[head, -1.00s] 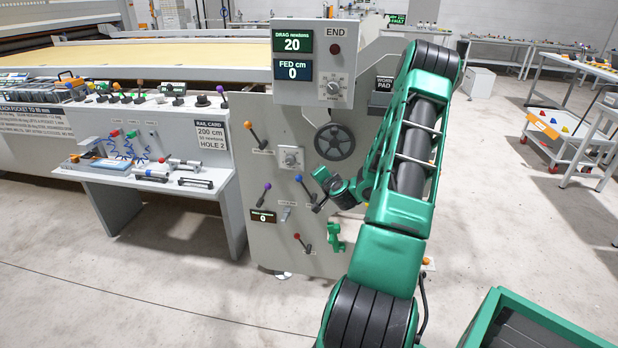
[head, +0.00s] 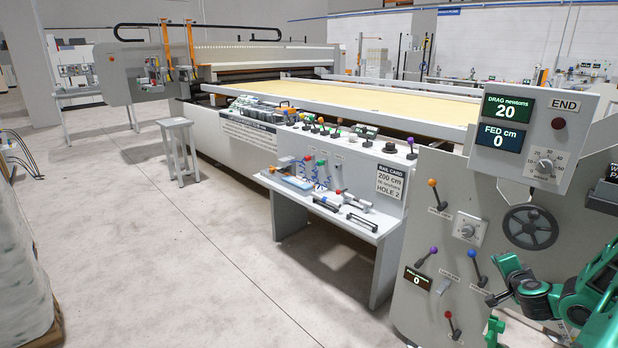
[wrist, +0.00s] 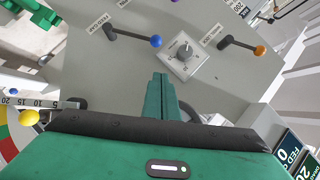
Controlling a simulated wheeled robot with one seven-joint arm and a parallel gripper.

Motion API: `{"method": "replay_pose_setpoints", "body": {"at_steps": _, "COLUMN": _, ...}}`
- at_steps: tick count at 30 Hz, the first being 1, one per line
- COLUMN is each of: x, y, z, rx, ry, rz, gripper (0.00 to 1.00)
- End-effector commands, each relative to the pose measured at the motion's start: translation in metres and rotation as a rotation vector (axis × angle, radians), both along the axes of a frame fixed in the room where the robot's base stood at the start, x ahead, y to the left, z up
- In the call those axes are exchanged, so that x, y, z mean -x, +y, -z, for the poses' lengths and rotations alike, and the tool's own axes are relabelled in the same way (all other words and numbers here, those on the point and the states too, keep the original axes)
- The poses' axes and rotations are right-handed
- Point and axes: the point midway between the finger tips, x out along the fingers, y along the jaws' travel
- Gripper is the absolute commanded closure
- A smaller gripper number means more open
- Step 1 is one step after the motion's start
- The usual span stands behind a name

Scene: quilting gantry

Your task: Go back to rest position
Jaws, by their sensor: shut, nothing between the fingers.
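My gripper (head: 492,297) is at the lower right of the head view, on the end of my green arm, which is cut off by the frame's right edge. It is in front of the grey end panel (head: 440,215), below the black handwheel (head: 531,227). In the wrist view its green fingers (wrist: 161,82) are together, shut and empty, pointing toward the panel. Ahead of them are a white dial (wrist: 182,58), a blue-knobbed lever (wrist: 156,41) and an orange-knobbed lever (wrist: 260,50). The fingers appear apart from all of these.
A display box (head: 527,135) reads drag 20 and fed 0. A grey side bench (head: 390,225) with tools stands left of the panel, beside the long quilting table (head: 380,100). A small stool (head: 175,124) stands farther left. Pale floor (head: 200,260) is open at front left.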

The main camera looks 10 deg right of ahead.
Motion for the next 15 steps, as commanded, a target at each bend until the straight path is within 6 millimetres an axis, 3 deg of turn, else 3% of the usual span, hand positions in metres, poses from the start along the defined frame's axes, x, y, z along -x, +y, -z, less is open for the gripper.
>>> {"method": "replay_pose_setpoints", "body": {"at_steps": 4, "x": -0.011, "y": 0.026, "z": -0.007, "rx": 0.033, "ry": 0.062, "rz": -0.103, "gripper": 1.00}}
{"method": "replay_pose_setpoints", "body": {"at_steps": 8, "x": -0.020, "y": 0.070, "z": -0.013, "rx": 0.081, "ry": 0.184, "rz": -0.267, "gripper": 1.00}}
{"method": "replay_pose_setpoints", "body": {"at_steps": 15, "x": -0.003, "y": 0.140, "z": -0.025, "rx": 0.164, "ry": 0.451, "rz": -0.526, "gripper": 1.00}}
